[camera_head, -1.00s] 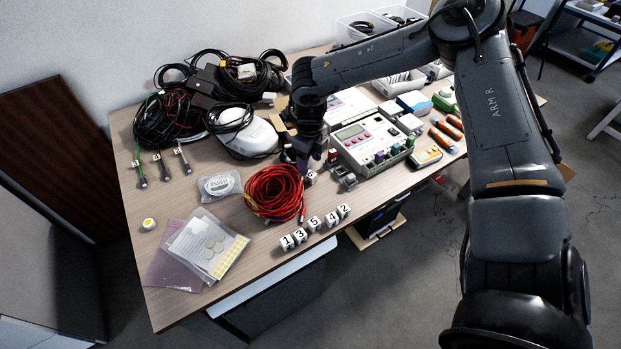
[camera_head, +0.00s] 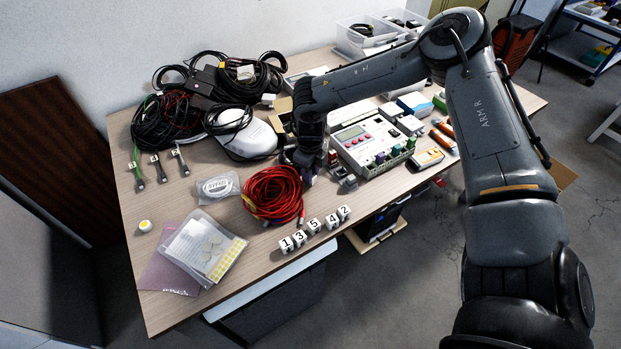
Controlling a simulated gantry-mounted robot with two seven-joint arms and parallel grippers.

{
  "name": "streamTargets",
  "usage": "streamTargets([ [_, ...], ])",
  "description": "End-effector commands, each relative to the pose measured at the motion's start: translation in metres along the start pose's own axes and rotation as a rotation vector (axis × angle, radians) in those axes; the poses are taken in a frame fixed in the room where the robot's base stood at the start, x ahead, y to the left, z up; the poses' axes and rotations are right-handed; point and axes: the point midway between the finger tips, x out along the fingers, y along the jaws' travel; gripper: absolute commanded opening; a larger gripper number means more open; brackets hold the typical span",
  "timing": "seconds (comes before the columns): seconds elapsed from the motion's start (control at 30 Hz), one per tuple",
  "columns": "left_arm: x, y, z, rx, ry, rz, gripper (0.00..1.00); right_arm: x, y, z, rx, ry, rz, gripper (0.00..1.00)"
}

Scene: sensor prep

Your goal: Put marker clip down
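My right gripper (camera_head: 307,177) points down just behind the red cable coil (camera_head: 273,194), close to the table top. Its fingertips are small and dark here, so I cannot tell whether they are open or shut, or whether a marker clip is between them. Several white numbered marker clips (camera_head: 314,226) stand in a slanting row near the front edge, reading 1, 3, 5, 4, 2. Small numbered tags also show on the cable ends (camera_head: 157,166) at the left. My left gripper is out of view.
A grey control unit (camera_head: 371,144) with small connectors in front stands right of the gripper. Black cable coils (camera_head: 165,122) and a white rounded device (camera_head: 249,138) lie behind. Clear bags (camera_head: 203,245) lie at the front left. Bare wood lies left of the numbered row.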

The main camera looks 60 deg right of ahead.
Motion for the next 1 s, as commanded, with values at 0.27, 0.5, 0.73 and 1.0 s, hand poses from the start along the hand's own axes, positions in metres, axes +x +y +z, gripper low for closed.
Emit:
streamTargets([
  [0.27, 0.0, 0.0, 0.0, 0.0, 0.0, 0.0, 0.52, 0.0, 0.0, 0.0, 0.0, 0.0, 0.0, 0.0],
  [0.5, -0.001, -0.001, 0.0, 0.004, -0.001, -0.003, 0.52, -0.003, 0.0, 0.0, 0.0, 0.0, 0.0, 0.0],
  [0.73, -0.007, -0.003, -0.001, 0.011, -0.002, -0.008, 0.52, -0.018, 0.001, 0.001, -0.002, -0.002, 0.0, 0.0],
  [1.0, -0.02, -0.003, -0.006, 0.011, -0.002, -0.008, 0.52, -0.052, -0.002, -0.011, 0.001, -0.002, 0.002, 0.0],
])
